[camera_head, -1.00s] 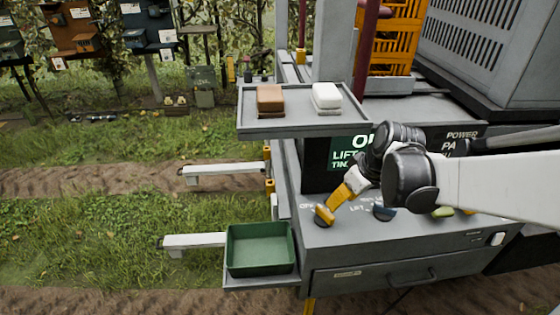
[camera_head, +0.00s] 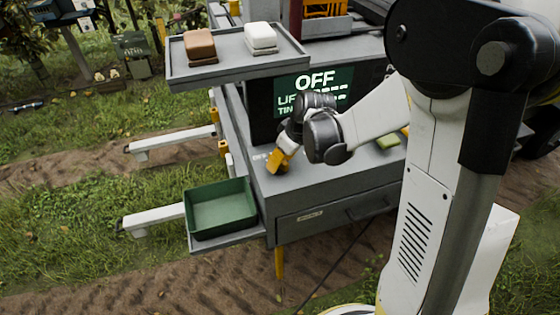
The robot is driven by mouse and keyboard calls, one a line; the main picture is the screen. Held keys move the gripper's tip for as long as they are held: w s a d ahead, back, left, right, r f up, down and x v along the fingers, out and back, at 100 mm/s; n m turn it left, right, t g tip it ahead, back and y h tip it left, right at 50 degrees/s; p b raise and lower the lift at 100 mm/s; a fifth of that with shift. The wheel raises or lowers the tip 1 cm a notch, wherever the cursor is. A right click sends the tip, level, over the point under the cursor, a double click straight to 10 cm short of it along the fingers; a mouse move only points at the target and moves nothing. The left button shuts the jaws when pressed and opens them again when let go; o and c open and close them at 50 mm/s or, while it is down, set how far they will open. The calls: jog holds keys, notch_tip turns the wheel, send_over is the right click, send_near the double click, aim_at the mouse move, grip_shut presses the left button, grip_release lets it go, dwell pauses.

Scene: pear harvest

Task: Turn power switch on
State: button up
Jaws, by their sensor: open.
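A yellow knob (camera_head: 276,164) sits at the left end of the grey control panel (camera_head: 330,176), beside small lettering too blurred to read fully. I take it for the power switch. My gripper (camera_head: 283,155) is open, with its yellow fingertips at the knob. I cannot tell whether they touch it, and they hide part of it. Behind my gripper, a dark display (camera_head: 316,82) reads "OFF" with further lines below, partly covered by my wrist.
A green tray (camera_head: 220,208) sits at lower left. A green knob (camera_head: 388,142) is at right. A drawer (camera_head: 325,215) is below.

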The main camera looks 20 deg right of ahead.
grip_shut()
jog(key=shift+m, duration=0.3)
jog(key=m, duration=0.1)
jog(key=m+h+b, duration=0.1)
jog(key=m, duration=0.1)
jog(key=m+h, duration=0.1)
jog(key=m, duration=0.1)
jog(key=shift+a+t, duration=0.25)
jog(key=shift+t, duration=0.05)
jog(key=m+h+b, duration=0.1)
jog(key=m+h, duration=0.1)
jog(key=m, duration=0.4)
jog(key=shift+a, duration=0.1)
jog(key=shift+m, duration=0.3)
grip_release()
